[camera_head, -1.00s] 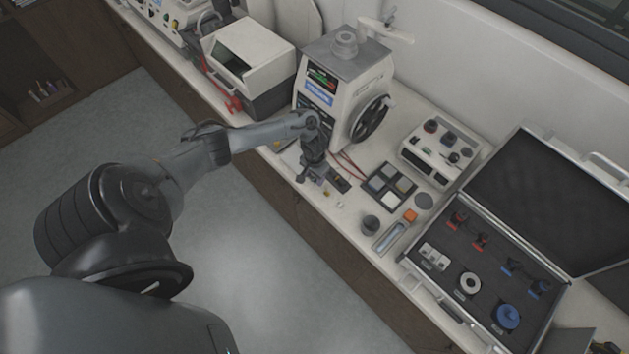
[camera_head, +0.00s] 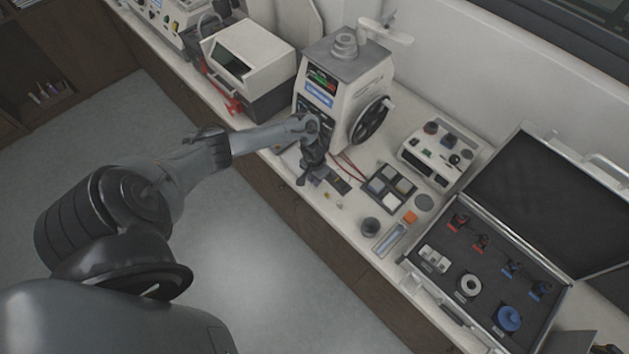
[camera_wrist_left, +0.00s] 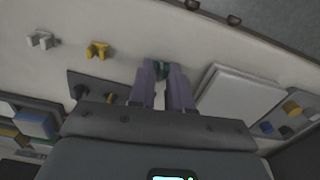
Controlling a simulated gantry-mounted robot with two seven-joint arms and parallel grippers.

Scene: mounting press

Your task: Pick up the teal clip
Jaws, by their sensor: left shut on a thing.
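The teal clip (camera_wrist_left: 161,67) shows as a small dark green-teal piece between the fingertips in the left wrist view. My left gripper (camera_wrist_left: 163,76) is shut on it, and its two purple-grey fingers hide part of it. In the head view my left gripper (camera_head: 303,181) points down at the bench's front edge, in front of the press (camera_head: 340,90). The clip cannot be made out there. I cannot tell whether it is clear of the bench top. My right gripper is in neither view.
A yellow clip (camera_wrist_left: 97,50) and a pale grey clip (camera_wrist_left: 40,40) lie beside the gripper. A dark plate (camera_wrist_left: 95,88) with small posts and a white flat block (camera_wrist_left: 238,95) are close by. An open case (camera_head: 440,290) stands farther right.

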